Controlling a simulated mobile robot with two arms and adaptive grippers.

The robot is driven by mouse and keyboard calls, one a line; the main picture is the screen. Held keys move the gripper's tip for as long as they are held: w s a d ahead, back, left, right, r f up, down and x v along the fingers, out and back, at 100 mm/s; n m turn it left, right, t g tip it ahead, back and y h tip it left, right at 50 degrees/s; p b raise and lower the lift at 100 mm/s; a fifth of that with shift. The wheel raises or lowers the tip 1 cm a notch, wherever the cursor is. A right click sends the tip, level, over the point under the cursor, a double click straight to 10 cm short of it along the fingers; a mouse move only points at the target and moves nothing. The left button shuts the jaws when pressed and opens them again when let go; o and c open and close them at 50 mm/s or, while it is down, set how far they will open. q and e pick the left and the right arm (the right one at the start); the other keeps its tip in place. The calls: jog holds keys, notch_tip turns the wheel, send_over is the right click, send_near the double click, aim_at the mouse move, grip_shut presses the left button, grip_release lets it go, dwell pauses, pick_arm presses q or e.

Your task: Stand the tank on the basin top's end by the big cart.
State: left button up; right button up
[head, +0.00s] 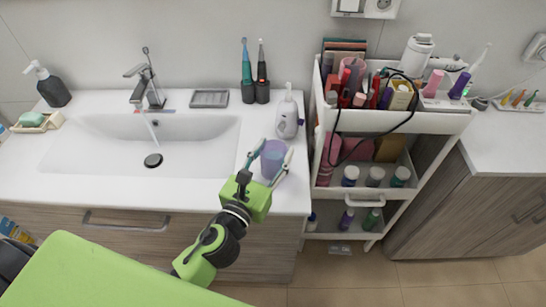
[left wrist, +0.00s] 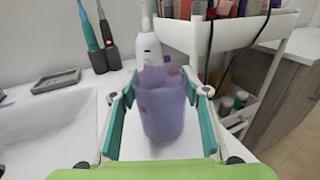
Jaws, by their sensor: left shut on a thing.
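The tank (head: 272,158) is a translucent purple cup, upright over the right end of the white basin top (head: 225,192), the end by the big white cart (head: 440,120). My left gripper (head: 268,163) is shut on the tank, one finger on each side. In the left wrist view the tank (left wrist: 162,108) sits between the teal fingers (left wrist: 160,125). I cannot tell whether its base touches the top. My right gripper is not in view.
A white flosser body (head: 288,115) stands just behind the tank. Two toothbrushes in dark holders (head: 255,92) and a grey soap dish (head: 209,98) are at the back. The sink (head: 100,150) lies left, with water running. The cart is loaded with bottles.

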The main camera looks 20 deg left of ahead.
pick_arm(q)
jog(key=shift+f, duration=0.65)
jog(key=shift+f, duration=0.15)
jog(key=o, duration=1.2)
